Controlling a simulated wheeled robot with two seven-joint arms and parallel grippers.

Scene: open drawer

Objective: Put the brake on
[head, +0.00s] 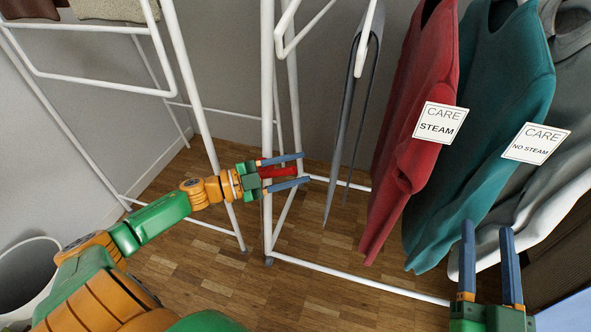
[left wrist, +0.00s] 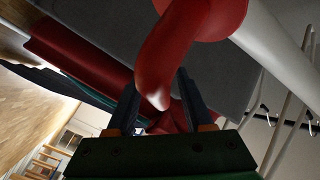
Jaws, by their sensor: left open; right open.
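A red brake lever (head: 278,171) shows at the white post of the clothes rack (head: 267,90), low among the rails. My left gripper (head: 303,169) is open, with its two blue fingers on either side of the lever. In the left wrist view, the curved red lever (left wrist: 190,45) comes down from a red collar beside a white post (left wrist: 275,45). Its rounded end lies between the open fingers (left wrist: 158,80); I cannot tell whether they touch it. My right gripper (head: 487,230) is open and empty at the lower right, in front of the hanging clothes.
A red garment (head: 415,130) and a teal garment (head: 490,130) with care tags hang right of the post. A grey garment (head: 352,110) hangs nearer the post. A white bin (head: 25,280) stands at the lower left. Wooden floor (head: 210,270) is clear below.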

